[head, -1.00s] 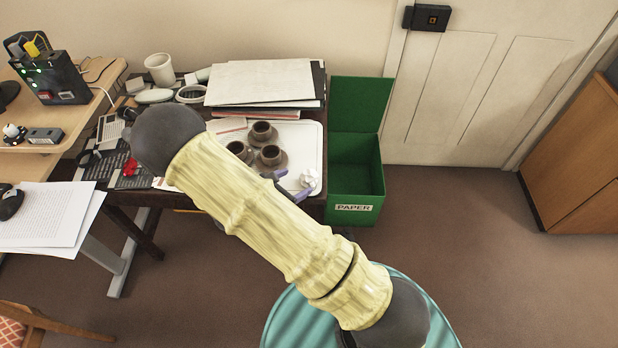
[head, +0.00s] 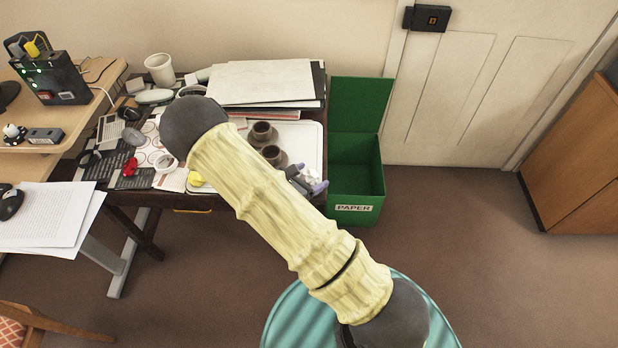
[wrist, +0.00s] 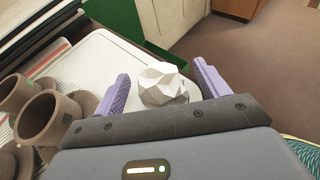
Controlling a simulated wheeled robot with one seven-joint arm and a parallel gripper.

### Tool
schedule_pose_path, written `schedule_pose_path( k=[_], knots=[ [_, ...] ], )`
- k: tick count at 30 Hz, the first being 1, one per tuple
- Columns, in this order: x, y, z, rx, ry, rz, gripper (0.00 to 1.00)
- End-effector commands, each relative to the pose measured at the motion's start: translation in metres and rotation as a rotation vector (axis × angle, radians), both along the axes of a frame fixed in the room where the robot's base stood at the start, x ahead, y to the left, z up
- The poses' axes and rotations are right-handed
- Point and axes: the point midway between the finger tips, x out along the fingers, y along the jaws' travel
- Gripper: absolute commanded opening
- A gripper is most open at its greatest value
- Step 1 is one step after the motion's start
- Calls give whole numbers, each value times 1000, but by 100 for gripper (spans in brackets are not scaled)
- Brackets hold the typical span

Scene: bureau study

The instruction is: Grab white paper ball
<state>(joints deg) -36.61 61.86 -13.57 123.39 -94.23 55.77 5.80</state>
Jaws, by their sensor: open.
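The white paper ball (wrist: 163,86) is a crumpled, faceted lump on the white tray (wrist: 92,55) near its edge, in the wrist view. My gripper (wrist: 160,88) is open, with a purple finger on each side of the ball and the ball between them. I cannot tell whether either finger touches it. In the head view my gripper (head: 308,183) is at the right end of the tray (head: 312,140), partly behind my arm. There the ball (head: 312,173) is mostly hidden by the gripper.
Brown cups (head: 263,133) stand on the tray beside the gripper. A green open bin labelled PAPER (head: 355,209) stands right of the desk. Stacked papers (head: 262,82) lie behind the tray. Open floor (head: 455,250) is to the right.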

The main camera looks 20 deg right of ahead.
Motion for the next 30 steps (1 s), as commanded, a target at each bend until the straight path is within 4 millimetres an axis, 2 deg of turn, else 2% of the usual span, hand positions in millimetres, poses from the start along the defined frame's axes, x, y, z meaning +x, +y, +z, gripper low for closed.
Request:
schedule_pose_path(
  k=[12, 13, 20, 30],
  knots=[
    [0, 0, 0, 0, 0, 0, 74],
    [0, 0, 0, 0, 0, 0, 72],
    [0, 1, 0, 0, 0, 0, 27],
    [0, 0, 0, 0, 0, 0, 26]
  ],
)
